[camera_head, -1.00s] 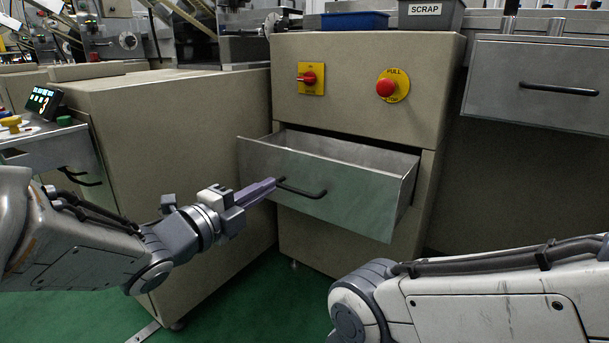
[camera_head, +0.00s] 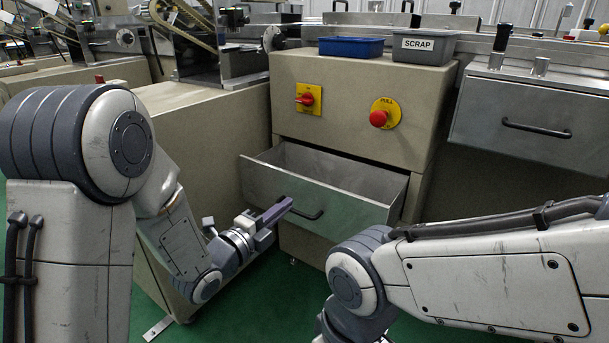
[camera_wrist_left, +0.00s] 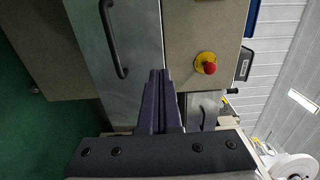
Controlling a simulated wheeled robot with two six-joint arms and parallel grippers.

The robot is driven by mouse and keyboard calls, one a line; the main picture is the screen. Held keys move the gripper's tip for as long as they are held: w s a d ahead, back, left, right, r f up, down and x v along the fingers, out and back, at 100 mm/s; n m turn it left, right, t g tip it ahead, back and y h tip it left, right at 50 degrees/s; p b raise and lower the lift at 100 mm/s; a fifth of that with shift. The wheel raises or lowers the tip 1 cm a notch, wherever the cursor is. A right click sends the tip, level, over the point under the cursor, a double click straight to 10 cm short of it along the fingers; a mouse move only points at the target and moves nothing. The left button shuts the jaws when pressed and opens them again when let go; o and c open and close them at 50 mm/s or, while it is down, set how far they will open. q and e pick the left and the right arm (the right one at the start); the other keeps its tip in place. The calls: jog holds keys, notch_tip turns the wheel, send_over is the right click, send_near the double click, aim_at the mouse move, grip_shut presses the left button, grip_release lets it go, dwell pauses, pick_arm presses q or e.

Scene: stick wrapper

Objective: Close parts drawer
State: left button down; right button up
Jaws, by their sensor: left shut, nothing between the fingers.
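The parts drawer (camera_head: 345,203) is a grey metal drawer in the beige cabinet, pulled partly out, and it looks empty inside. Its black bar handle (camera_head: 306,213) is on the front face; the handle also shows in the left wrist view (camera_wrist_left: 112,38). My left gripper (camera_head: 284,205) is shut and empty, its purple fingers at the left part of the drawer front beside the handle. In the left wrist view the shut fingers (camera_wrist_left: 156,80) point at the drawer front, right of the handle; I cannot tell if they touch. The right gripper is out of view; only my right arm shows.
Above the drawer are a red knob on a yellow plate (camera_head: 308,97) and a red pull button (camera_head: 380,117). A blue bin (camera_head: 350,47) and a grey SCRAP bin (camera_head: 424,49) stand on top. Another drawer (camera_head: 515,124) is shut at right. Green floor lies below.

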aim_at(312, 184)
pick_arm(q)
jog(key=b+x, duration=0.2)
jog(key=x, duration=0.5)
jog(key=shift+w+d+f, duration=0.1)
jog(key=shift+w+d, duration=0.1)
jog(key=shift+w, duration=0.1)
jog(key=shift+w+d, duration=0.25)
jog(key=shift+w, duration=0.1)
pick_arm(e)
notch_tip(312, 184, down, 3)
pick_arm(q)
jog(key=shift+w, duration=0.1)
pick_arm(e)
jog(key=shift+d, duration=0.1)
